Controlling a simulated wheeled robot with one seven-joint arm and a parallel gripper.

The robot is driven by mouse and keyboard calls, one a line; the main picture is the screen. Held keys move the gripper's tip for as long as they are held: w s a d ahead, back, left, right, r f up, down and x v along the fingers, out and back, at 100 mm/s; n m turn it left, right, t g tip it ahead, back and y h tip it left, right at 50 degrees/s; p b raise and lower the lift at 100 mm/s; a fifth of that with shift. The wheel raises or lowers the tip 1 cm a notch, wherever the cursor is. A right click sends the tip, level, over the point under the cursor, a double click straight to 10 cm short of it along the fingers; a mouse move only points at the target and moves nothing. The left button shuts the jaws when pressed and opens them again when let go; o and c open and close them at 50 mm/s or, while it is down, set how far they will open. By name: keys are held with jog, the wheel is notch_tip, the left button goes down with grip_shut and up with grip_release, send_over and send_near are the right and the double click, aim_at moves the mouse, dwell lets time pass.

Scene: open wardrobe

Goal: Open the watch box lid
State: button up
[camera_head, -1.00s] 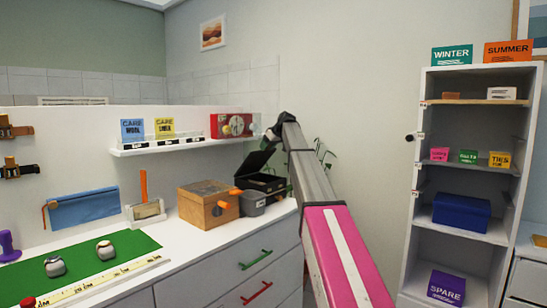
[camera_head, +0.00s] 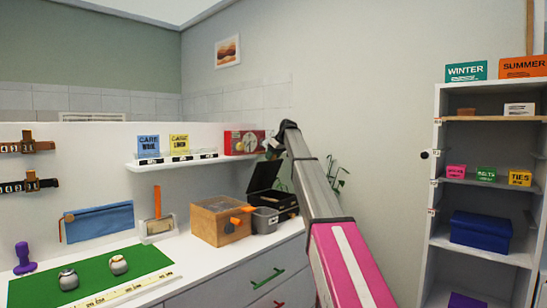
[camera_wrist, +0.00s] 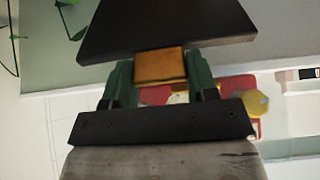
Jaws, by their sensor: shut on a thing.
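The watch box appears to be the black box (camera_head: 282,201) on the white counter, at the back right. Its dark lid (camera_head: 264,177) stands raised, steeply tilted. In the wrist view the lid shows as a dark panel (camera_wrist: 165,28) with an orange-brown tab (camera_wrist: 160,66) at its edge. My gripper (camera_wrist: 160,72) has green fingers on both sides of this tab and is shut on it. In the head view my arm reaches in from the lower right; its gripper (camera_head: 272,148) is small and partly hidden near the lid's top.
A wooden box (camera_head: 212,228) with an orange handle and a grey bin (camera_head: 264,221) stand in front of the black box. A red clock box (camera_head: 243,142) sits on the wall shelf (camera_head: 180,163) close by. A plant (camera_head: 335,181) is behind my arm.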

jog(key=o, duration=1.3)
jog(key=shift+a, duration=0.1)
jog(key=v, duration=1)
jog(key=shift+r, duration=0.35)
jog(key=shift+s, duration=0.1)
